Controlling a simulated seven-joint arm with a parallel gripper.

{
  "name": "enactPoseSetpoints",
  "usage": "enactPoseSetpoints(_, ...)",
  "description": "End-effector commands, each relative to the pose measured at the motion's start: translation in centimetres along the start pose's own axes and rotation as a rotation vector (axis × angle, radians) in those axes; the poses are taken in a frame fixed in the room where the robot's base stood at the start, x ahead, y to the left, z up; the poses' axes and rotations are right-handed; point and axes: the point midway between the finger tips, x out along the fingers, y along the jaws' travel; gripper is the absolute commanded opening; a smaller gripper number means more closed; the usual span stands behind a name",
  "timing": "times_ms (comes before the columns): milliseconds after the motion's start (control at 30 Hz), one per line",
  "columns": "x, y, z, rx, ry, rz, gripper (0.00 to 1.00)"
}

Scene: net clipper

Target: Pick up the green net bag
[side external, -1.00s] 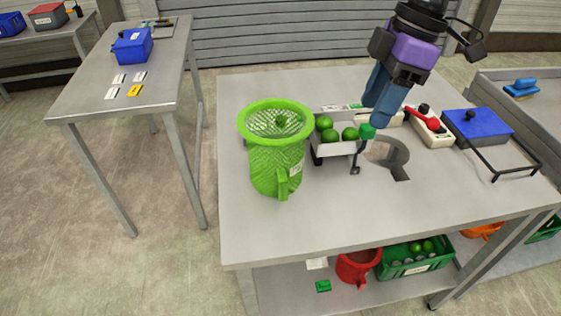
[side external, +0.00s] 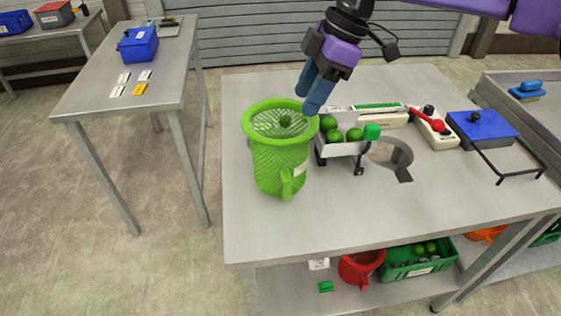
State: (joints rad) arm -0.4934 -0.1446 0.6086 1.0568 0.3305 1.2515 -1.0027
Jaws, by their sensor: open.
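The green net bag (side external: 280,160) stands upright on the left part of the metal table. It has a thick green rim, mesh sides and a tab at its lower front, and something small and dark green shows inside it. My gripper (side external: 306,100), with blue fingers, is open and empty. It hangs close above the right side of the bag's rim, between the bag and the small tray of green fruit. I cannot tell whether the fingers touch the rim.
A small tray (side external: 340,148) with several green fruits stands right of the bag. A grey ring (side external: 402,160), a white device with a red handle (side external: 436,128) and a blue box (side external: 482,127) lie further right. The table's front (side external: 370,220) is clear.

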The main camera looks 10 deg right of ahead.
Motion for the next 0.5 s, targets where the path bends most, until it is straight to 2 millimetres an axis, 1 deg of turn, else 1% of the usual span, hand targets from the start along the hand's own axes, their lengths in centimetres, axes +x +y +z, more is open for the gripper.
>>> enactPoseSetpoints(33,1.1,-0.1,0.1,0.001,-0.003,-0.004,0.5)
enactPoseSetpoints(100,2.4,-0.1,0.1,0.0,-0.003,-0.004,0.5)
enactPoseSetpoints(233,4.6,-0.1,0.1,0.001,-0.003,-0.003,0.5)
enactPoseSetpoints(333,5.6,0.0,0.1,0.001,-0.002,-0.001,0.5)
enactPoseSetpoints(500,6.5,-0.1,0.1,0.001,-0.001,0.0,0.5)
